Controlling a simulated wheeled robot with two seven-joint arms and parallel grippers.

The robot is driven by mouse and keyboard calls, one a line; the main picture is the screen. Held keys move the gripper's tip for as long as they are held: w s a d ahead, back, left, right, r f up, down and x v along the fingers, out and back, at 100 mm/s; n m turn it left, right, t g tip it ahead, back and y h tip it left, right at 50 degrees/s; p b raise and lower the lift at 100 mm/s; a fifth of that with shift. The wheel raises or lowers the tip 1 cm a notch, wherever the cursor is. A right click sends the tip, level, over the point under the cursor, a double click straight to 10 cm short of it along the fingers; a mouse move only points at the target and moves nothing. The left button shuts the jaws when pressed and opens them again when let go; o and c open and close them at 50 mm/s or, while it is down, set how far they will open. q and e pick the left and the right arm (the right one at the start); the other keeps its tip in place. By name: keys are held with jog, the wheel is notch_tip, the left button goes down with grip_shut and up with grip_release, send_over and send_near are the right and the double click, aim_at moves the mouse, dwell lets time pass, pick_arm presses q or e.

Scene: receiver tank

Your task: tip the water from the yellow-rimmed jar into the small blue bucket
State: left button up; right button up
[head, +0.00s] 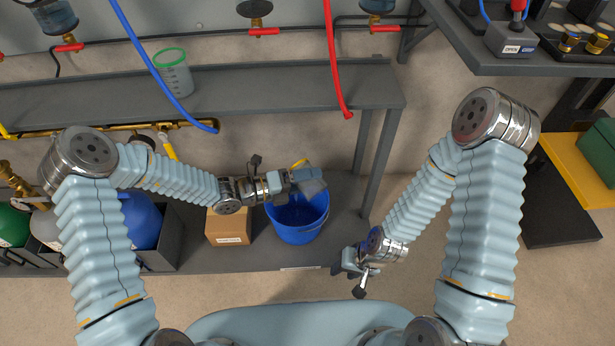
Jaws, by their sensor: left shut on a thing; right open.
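The small blue bucket (300,234) stands upright on the lower grey shelf, its open top partly covered by my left gripper. My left gripper (305,183) is over the back part of the bucket's mouth, shut on the yellow-rimmed jar. Only a short yellow arc of the jar (301,163) shows clearly, at the far side of the fingers. The rest of the jar is mostly hidden, so I cannot tell its tilt or its water level. No falling stream can be made out. My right gripper (350,268) is open and empty, low, right of the bucket.
A green-rimmed jar (173,75) stands on the upper shelf (270,90). A blue hose (160,75) and a red hose (333,60) hang in front of it. A cardboard box (228,227) stands left of the bucket. A shelf leg (379,160) is to its right.

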dwell(0.3)
pick_arm(q)
jog(key=shift+w+r+n+p, duration=0.1)
jog(key=shift+r+n+p, duration=0.4)
jog(key=shift+p, duration=0.25)
jog(key=shift+a+r+n+h+p, duration=0.1)
jog(key=shift+n+h+p, duration=0.2)
jog(key=shift+n+h, duration=0.2)
jog(key=shift+w, duration=0.1)
jog(key=shift+w+a+r+n+h+p, duration=0.15)
jog(key=shift+r+n+h+p, duration=0.15)
jog(key=shift+n+p, duration=0.3)
jog(key=shift+n, duration=0.3)
